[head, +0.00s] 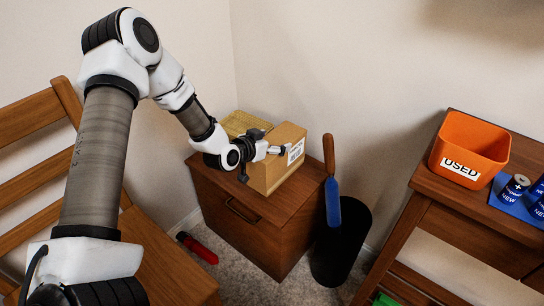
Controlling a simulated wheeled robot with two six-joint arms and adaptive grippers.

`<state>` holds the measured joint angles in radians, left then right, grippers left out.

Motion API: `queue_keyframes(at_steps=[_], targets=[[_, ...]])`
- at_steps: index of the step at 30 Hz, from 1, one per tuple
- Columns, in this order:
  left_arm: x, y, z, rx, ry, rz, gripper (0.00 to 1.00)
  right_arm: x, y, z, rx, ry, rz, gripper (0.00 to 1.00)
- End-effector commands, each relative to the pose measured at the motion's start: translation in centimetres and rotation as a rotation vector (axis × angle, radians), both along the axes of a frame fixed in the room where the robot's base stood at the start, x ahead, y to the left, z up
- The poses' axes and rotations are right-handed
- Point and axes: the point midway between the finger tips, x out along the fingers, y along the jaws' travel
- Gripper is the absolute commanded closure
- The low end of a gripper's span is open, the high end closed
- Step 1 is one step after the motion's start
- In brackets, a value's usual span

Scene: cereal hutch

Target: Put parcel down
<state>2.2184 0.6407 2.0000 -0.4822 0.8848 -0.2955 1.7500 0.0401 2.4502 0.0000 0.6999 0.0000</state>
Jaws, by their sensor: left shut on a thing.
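A brown cardboard parcel (279,176) with a white barcode label is at the top of a small wooden cabinet (301,205). My left gripper (268,149) reaches in from the left and is shut on the parcel near its upper edge. The parcel looks to be on or just above the cabinet top; I cannot tell if it touches. A second tan box (240,122) stands behind it, partly hidden by my arm. My right gripper is not in view.
A black bin (345,245) and a blue tool with a wooden handle (332,195) are right of the cabinet. An orange "USED" container (470,140) stands on a wooden table at right. A wooden chair (160,255) is at left. A red cylinder (198,248) lies on the floor.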

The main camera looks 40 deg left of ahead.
Motion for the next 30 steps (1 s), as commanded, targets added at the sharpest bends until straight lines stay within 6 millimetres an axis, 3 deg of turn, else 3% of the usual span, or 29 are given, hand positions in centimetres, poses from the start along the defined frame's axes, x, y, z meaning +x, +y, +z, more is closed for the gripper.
queue_keyframes(at_steps=[6,16,17,30], targets=[[0.0,0.0,-3.5,0.001,-0.002,0.000,0.82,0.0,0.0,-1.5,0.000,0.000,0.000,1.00],[0.0,0.0,-3.7,0.000,-0.003,0.000,0.82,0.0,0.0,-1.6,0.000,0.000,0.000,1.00],[0.0,0.0,-3.7,-0.001,-0.001,0.000,0.01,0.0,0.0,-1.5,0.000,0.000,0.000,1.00],[-0.4,0.1,-3.2,-0.003,0.000,0.002,0.00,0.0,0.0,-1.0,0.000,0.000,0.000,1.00]])
